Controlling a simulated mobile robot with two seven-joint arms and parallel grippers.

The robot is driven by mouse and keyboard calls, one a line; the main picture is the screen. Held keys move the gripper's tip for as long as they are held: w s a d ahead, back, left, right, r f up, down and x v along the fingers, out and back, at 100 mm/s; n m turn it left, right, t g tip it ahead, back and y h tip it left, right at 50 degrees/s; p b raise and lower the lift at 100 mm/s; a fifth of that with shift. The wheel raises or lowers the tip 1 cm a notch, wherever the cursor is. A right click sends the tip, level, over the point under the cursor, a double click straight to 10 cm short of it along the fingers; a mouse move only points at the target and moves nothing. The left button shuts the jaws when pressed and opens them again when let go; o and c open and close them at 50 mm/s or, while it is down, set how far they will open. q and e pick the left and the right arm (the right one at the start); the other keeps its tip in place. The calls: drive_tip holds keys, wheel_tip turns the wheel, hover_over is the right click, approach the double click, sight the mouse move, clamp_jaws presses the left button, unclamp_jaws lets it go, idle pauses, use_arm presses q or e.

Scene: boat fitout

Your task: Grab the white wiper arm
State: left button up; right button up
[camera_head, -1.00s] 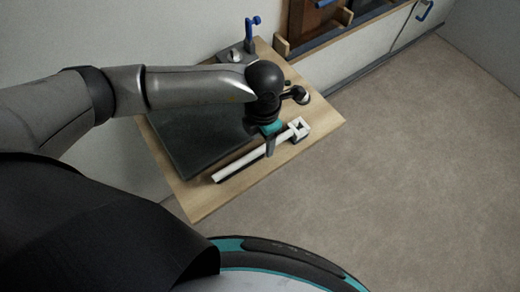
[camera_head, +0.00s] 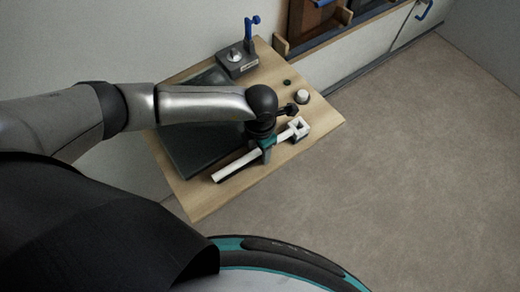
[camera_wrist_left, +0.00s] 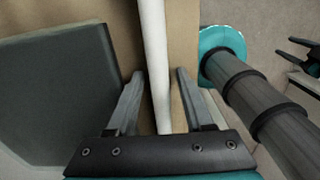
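The white wiper arm (camera_head: 237,165) lies slanted along the front part of a wooden board, with a square open frame at its right end. My left gripper (camera_head: 267,154) is low over its middle and hides part of it. In the left wrist view, the wiper arm (camera_wrist_left: 155,45) runs between the two fingers of my left gripper (camera_wrist_left: 159,73). The fingers are open, with a gap on each side of the bar. At the right edge of that view are two dark prongs, apparently my right gripper (camera_wrist_left: 299,51), spread apart and empty, away from the board.
A wooden frame (camera_head: 300,35) stands behind. Open floor lies right.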

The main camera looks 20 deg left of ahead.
use_arm(q)
clamp_jaws()
drive_tip(key=shift+r, duration=0.15)
idle(0.5)
